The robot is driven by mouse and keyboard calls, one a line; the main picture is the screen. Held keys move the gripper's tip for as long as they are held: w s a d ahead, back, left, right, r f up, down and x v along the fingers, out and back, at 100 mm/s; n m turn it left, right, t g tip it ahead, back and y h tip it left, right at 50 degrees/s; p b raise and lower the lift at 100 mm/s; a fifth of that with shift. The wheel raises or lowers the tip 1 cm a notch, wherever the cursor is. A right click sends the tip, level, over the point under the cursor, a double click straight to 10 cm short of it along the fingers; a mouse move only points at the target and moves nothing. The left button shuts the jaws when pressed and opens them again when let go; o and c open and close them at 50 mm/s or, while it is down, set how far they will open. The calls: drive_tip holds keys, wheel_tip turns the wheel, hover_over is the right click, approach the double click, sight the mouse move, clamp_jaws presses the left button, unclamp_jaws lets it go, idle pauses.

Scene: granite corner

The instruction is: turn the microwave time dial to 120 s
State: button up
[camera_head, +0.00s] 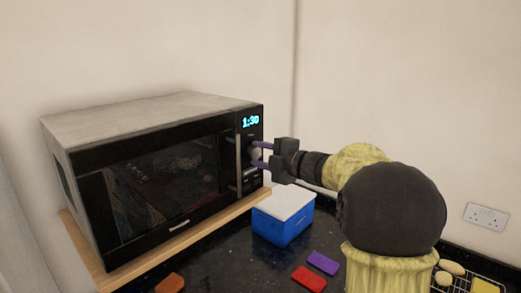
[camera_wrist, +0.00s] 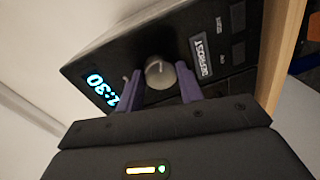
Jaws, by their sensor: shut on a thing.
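The black microwave (camera_head: 150,175) stands at the left with its door closed. The round grey time dial (camera_head: 254,153) sits on the panel below the display. My gripper (camera_head: 260,154) reaches in from the right with its two purple fingers on either side of the dial, shut on it. In the wrist view the dial (camera_wrist: 159,72) lies between the fingertips (camera_wrist: 158,83), with a small pale mark on its face.
The microwave rests on a wooden board (camera_head: 190,240). A blue box with a white lid (camera_head: 283,225) stands below my gripper on the dark worktop. Red (camera_head: 309,278), purple (camera_head: 322,262) and orange (camera_head: 169,284) blocks lie in front. A wire rack (camera_head: 470,280) is at the lower right.

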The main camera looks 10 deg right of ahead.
drive_tip(key=shift+m+p, duration=0.35)
drive_tip(key=shift+m, duration=0.45)
drive_tip(key=shift+f, duration=0.1)
drive_tip(key=o, duration=1)
drive_tip(key=shift+d, duration=0.1)
drive_tip(key=b+v, duration=0.6)
drive_tip(key=v, duration=1.1)
drive_tip(key=shift+s+d, duration=0.15)
